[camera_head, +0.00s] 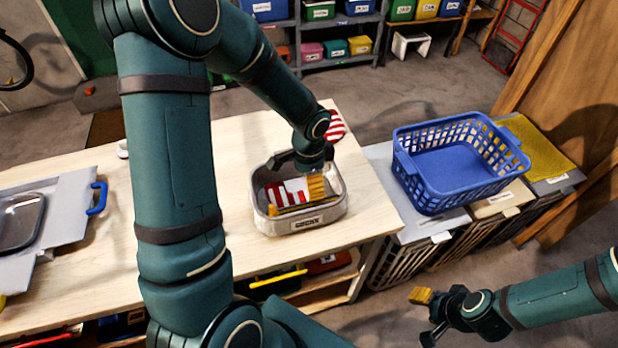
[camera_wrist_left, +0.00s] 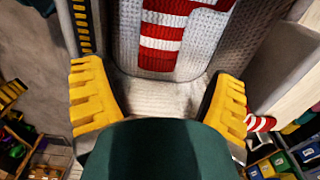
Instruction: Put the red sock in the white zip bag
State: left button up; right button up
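A red-and-white striped sock (camera_head: 285,194) lies inside a light grey-white open-topped container (camera_head: 343,205) with a front label on the table; it also shows in the left wrist view (camera_wrist_left: 162,35). I cannot tell if this container is the white zip bag. A second red-and-white striped item (camera_head: 336,125) lies behind it, partly hidden by my arm. My left gripper (camera_head: 305,188) reaches down into the container beside the sock. Its yellow-padded fingers (camera_wrist_left: 160,95) are apart, with nothing between them. My right gripper (camera_head: 428,314) is open and empty, low at the right, away from the table.
The wooden table (camera_head: 250,140) has bare room around the container. A blue basket (camera_head: 450,170) stands on hampers (camera_head: 400,265) at its right. A grey board with a blue handle (camera_head: 70,215) lies at the left. Shelves with colored bins (camera_head: 335,48) stand behind.

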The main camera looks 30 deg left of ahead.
pick_arm(q)
jog(key=shift+r+p, duration=0.5)
jog(key=shift+r, duration=0.1)
notch_tip(320, 180, up, 12)
jog(key=p, duration=0.1)
jog(key=shift+p, duration=0.4)
dwell(0.7)
